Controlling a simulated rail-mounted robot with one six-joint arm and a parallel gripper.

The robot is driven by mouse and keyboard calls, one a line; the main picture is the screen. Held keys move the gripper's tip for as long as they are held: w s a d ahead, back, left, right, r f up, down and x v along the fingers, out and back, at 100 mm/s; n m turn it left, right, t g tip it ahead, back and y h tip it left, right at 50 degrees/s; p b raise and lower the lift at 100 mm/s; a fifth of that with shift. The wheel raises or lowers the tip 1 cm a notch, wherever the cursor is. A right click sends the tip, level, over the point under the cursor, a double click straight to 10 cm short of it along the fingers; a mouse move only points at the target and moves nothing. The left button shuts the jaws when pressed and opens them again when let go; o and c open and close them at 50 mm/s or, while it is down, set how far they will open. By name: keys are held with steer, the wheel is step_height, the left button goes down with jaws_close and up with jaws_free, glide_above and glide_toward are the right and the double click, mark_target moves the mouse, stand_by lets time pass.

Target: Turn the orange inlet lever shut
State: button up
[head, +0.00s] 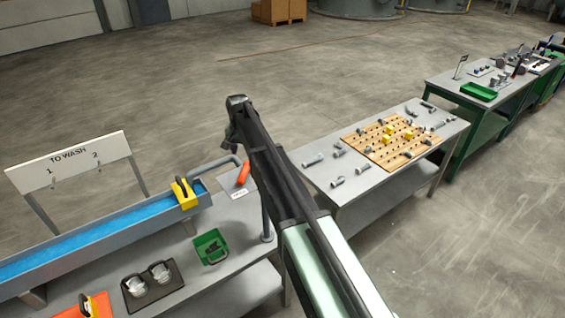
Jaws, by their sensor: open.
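The orange inlet lever (243,173) is near the middle of the head view, beside a bent grey pipe (215,162) at the right end of the blue trough. It slants up and to the right, close to my arm's left edge. A small white label (239,193) sits just below it. My arm reaches in from the bottom right and passes to the right of the lever. My gripper (231,135), at the arm's dark far end, appears above the lever in the picture, apart from it and holding nothing that I can see. Its fingers are small and hard to make out.
A trough (110,240) with blue inside carries a yellow block with a black handle (185,192). Open floor lies behind.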

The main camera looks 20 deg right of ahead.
mark_target(243, 174)
steer(key=f+b, duration=0.7)
steer(key=a+f+b, duration=0.1)
steer(key=f+b, duration=0.3)
steer(key=shift+s+a, duration=0.1)
steer(key=shift+s, duration=0.05)
steer(key=shift+r, duration=0.1)
jaws_close()
